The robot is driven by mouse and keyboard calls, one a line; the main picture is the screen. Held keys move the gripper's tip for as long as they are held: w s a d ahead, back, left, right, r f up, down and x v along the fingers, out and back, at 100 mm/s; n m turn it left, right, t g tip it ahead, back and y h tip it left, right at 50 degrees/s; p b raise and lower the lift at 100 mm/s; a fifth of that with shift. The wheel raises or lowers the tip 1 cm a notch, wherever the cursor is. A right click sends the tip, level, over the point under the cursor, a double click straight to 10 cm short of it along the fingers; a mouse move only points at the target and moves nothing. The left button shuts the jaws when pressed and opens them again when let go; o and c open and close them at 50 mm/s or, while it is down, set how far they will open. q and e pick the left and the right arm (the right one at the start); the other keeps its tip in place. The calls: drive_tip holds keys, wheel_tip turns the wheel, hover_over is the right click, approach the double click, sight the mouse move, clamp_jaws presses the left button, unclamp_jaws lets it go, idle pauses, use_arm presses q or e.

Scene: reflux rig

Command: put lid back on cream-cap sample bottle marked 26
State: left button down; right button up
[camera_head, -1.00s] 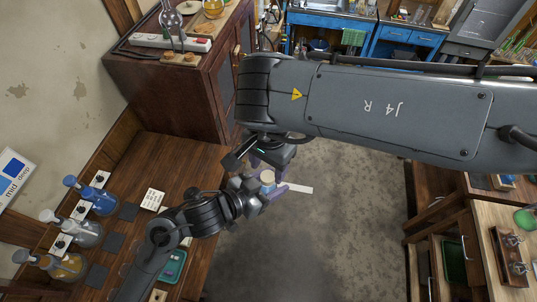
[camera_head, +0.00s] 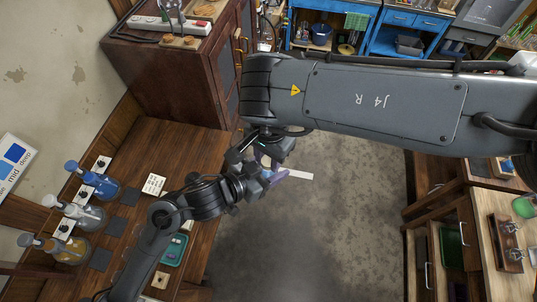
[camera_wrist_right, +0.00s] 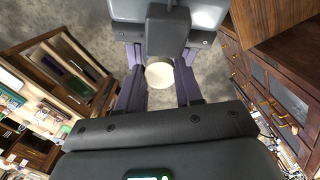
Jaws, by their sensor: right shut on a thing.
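A round cream lid (camera_wrist_right: 160,75) shows in the right wrist view, between purple fingers. My right gripper (camera_head: 265,158) is shut on it, over the floor beside the wooden desk. My left gripper (camera_head: 262,181) comes in from the lower left and meets the right one closely. In the head view the two grippers overlap and hide most of what lies between them. The sample bottle and its number 26 cannot be made out. Whether the left fingers are closed on the bottle cannot be told.
A white strip (camera_head: 299,175) shows just right of the grippers. The desk (camera_head: 190,150) at left bears blue, clear and amber flasks (camera_head: 68,250), dark pads and a green tray (camera_head: 174,249). A dark wooden cabinet (camera_head: 180,80) stands behind. Open drawers are at right.

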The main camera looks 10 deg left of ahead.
clamp_jaws()
drive_tip(key=m, duration=0.6)
drive_tip(key=shift+m, duration=0.3)
drive_tip(key=o, duration=1)
unclamp_jaws()
drive_tip(key=shift+r, duration=2.25)
